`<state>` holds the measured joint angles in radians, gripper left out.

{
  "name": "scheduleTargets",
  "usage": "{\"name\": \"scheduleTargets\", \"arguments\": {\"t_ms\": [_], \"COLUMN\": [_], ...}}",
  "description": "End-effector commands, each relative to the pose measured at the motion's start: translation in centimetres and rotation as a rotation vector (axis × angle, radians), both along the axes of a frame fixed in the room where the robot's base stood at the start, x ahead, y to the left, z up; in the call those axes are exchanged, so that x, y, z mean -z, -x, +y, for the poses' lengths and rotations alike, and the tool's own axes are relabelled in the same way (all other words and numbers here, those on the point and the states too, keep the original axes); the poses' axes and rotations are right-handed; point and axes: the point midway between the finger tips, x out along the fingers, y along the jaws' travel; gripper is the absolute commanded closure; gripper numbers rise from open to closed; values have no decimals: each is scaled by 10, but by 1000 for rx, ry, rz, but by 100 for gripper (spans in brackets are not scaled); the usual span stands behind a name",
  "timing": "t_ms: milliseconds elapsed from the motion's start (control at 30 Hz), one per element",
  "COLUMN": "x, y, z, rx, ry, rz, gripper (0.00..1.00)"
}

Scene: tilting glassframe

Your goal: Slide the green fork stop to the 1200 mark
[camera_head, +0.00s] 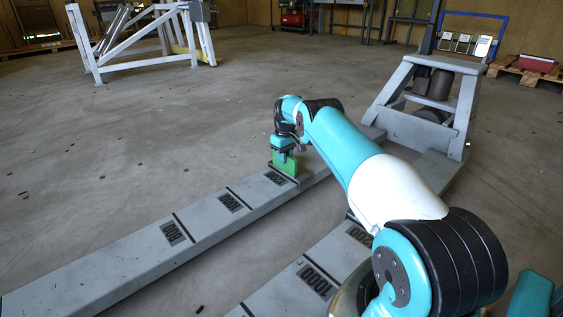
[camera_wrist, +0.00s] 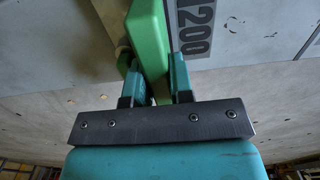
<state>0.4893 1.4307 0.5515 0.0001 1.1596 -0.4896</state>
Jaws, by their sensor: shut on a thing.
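The green fork stop (camera_head: 286,166) sits on the far grey fork beam (camera_head: 130,258), and it fills the upper middle of the wrist view (camera_wrist: 148,40). My gripper (camera_head: 284,152) reaches down to it from above. In the wrist view its two fingers (camera_wrist: 154,75) stand on either side of the green plate, shut on it. The printed 1200 label (camera_wrist: 196,28) is right beside the stop in the wrist view. In the head view that label (camera_head: 275,178) lies just left of the stop. Exact alignment with the black mark line cannot be told.
A second grey beam (camera_head: 290,290) with number labels runs parallel in front, partly hidden by my arm. A grey frame (camera_head: 425,125) stands at the beams' far right end. A white frame (camera_head: 140,45) stands at back left. The floor between is mostly clear.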

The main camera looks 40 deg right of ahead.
Motion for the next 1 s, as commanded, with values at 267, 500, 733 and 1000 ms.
{"name": "scheduleTargets", "arguments": {"t_ms": [267,500,733,1000], "x": [0,0,-15,-81], "y": [1,0,0,0], "z": [0,0,0,0], "rx": [2,1,0,1], "ry": [-1,0,0,0], "rz": [2,1,-1,0], "gripper": [100,68,68,68]}}
